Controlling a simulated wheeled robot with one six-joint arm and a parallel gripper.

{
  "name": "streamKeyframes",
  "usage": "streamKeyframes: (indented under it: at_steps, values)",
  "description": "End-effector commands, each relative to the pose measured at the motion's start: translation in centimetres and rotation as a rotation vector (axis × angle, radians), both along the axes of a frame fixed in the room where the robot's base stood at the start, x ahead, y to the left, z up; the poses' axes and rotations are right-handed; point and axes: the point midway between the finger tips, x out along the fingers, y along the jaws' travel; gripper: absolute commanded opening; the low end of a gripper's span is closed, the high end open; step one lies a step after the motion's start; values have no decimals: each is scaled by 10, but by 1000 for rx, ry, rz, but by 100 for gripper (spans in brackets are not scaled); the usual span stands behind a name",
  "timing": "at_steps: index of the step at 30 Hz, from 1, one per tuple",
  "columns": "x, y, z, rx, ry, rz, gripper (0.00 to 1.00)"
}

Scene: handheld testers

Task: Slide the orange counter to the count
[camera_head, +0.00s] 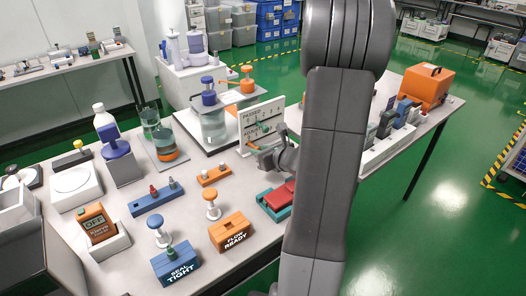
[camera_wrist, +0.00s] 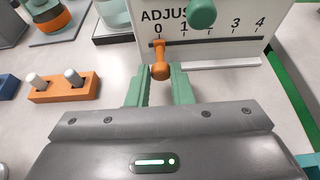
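The white scale board (camera_head: 262,108) stands upright on the bench; head view shows two marked rows. In the wrist view, its lower row (camera_wrist: 215,46) reads "ADJUS…" with marks 0 to 4. The orange counter (camera_wrist: 160,62) sits on this row's slot at the 0 mark, its round end toward me. My gripper (camera_wrist: 159,78) has its two green fingers on either side of that end, with little or no gap; whether they press on it is unclear. In the head view, my gripper (camera_head: 258,149) is low at the board's front. A green counter (camera_wrist: 201,13) is above, right of mark 1.
An orange block with pegs (camera_wrist: 64,88) lies left of my fingers. A red and teal box (camera_head: 276,203) is near my arm. Pump bottles (camera_head: 211,117) stand behind the board's left side. Several handheld testers (camera_head: 387,122) stand at the right. Bare bench shows before the board.

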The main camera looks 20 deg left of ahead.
Motion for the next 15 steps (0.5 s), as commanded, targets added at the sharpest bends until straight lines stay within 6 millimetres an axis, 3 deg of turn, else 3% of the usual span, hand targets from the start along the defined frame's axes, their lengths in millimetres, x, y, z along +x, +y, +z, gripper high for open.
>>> streamKeyframes:
  at_steps: [1, 3, 15]
  values:
    - [-2, 1, 0, 1, 2, 5, 28]
    - [-2, 1, 0, 0, 2, 5, 41]
    - [-5, -5, 3, 0, 0, 1, 41]
